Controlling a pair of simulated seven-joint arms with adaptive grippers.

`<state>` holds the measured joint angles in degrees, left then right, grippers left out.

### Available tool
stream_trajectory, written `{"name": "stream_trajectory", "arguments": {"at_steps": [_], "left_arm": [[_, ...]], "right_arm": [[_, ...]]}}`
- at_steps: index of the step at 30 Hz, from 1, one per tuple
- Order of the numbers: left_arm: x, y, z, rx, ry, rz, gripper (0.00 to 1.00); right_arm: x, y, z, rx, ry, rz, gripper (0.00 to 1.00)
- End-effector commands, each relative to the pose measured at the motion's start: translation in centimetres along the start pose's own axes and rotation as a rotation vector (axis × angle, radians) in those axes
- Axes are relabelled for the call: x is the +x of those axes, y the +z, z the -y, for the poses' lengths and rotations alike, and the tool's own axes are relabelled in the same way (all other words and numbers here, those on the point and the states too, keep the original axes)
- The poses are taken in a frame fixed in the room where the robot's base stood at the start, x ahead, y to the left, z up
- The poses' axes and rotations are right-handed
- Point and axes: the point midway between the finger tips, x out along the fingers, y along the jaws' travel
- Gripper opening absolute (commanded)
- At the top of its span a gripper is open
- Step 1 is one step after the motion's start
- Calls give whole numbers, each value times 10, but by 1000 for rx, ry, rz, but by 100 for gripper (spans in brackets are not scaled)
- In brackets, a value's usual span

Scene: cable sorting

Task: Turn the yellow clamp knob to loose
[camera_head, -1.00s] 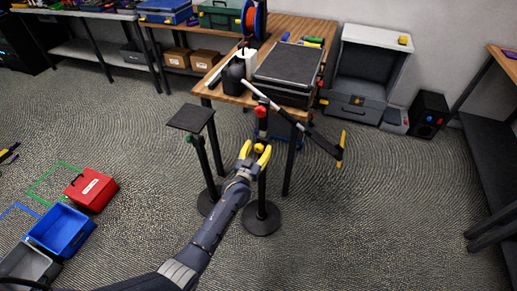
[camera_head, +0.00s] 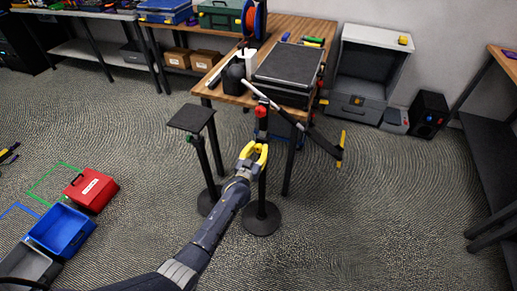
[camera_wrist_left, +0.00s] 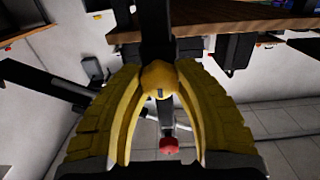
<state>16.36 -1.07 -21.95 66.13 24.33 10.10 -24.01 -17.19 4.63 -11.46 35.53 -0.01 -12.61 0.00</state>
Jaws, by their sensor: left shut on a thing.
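The yellow clamp knob (camera_wrist_left: 158,80) shows in the left wrist view as a round yellow ball with a small dark mark. It sits on a dark upright post (camera_head: 262,188) with a round black base. My left gripper (camera_head: 253,152), with yellow fingers, is shut on the knob; in the left wrist view its fingers (camera_wrist_left: 157,95) lie on both sides of it. In the head view the fingers mostly hide the knob. A red part (camera_head: 261,112) is on the post above the gripper. My right gripper is not in view.
A wooden table (camera_head: 230,98) with a black case (camera_head: 290,66) stands just behind the post. A second stand with a square black top (camera_head: 190,118) is close on the left. A jointed arm with a yellow end (camera_head: 341,148) reaches out to the right. Open carpet lies right.

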Motion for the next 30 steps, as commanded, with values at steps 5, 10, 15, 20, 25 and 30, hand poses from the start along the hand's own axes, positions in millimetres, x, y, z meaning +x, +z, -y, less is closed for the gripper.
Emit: {"name": "stream_trajectory", "arguments": {"at_steps": [5, 10, 15, 20, 25, 30], "left_arm": [[1, -2, 0, -13, 0, -4, 0], [1, -3, 0, -74, 0, -5, 0], [1, -3, 1, -195, 1, -6, 0], [2, -3, 2, -344, 1, -6, 0], [2, -3, 3, -505, 1, -7, 0], [2, -3, 4, -668, 1, -8, 0]], "right_arm": [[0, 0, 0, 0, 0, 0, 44], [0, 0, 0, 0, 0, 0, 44], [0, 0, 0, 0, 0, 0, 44], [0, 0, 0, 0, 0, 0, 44], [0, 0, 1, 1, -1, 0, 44], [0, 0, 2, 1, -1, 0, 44]]}}
